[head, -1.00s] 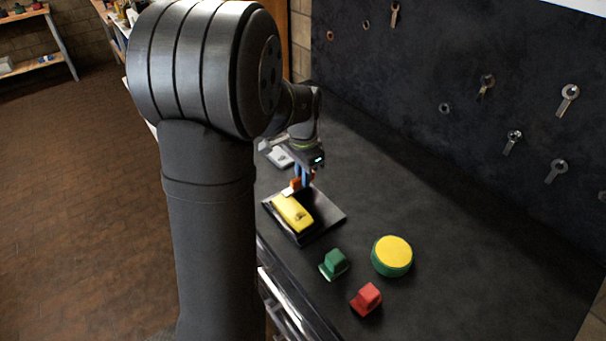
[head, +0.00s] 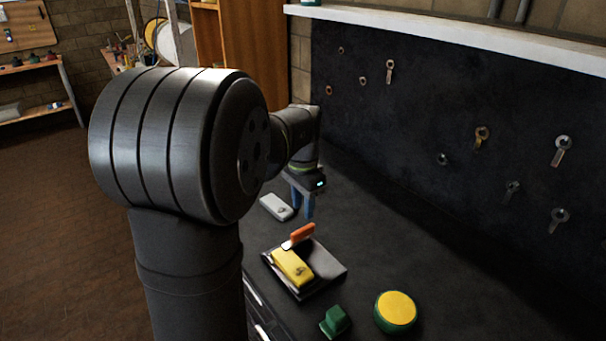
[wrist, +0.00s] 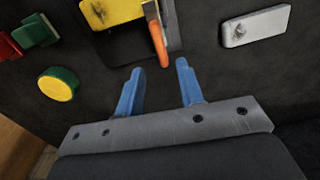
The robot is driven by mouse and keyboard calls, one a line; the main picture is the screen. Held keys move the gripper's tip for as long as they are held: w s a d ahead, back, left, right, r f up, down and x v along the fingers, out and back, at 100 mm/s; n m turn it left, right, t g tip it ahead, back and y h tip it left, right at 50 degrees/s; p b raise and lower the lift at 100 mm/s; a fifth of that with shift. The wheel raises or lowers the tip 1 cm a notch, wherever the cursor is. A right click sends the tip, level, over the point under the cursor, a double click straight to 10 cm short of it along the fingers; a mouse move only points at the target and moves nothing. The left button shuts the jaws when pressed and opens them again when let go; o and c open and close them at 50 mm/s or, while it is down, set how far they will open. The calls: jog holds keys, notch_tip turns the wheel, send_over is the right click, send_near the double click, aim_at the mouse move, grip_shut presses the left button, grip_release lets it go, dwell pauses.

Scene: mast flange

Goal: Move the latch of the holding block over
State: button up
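The holding block (head: 326,266) is a dark plate on the bench in the head view, with a yellow piece (head: 290,266) on it. Its latch (head: 302,234) has an orange handle and a pale metal part, lying across the far end of the yellow piece. In the wrist view the orange handle (wrist: 158,46) points toward my gripper (wrist: 160,66). My gripper's two blue fingers are apart, with nothing between them. In the head view my gripper (head: 303,212) hangs beyond the latch, clear of it. The yellow piece (wrist: 108,10) is cut off by the wrist view's top edge.
A grey piece (head: 277,206) lies beyond the block. A green piece (head: 335,321) and a round yellow-topped green piece (head: 396,312) stand on the near side. A red piece (wrist: 8,46) shows at the wrist view's left edge. A dark tool wall (head: 440,110) backs the bench.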

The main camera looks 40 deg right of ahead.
aim_at(303, 229)
notch_tip(303, 229, up, 9)
jog(key=shift+r, duration=0.2)
dwell(0.6)
notch_tip(303, 229, down, 18)
jog(key=shift+r, duration=0.2)
dwell(0.3)
jog(key=shift+r, duration=0.1)
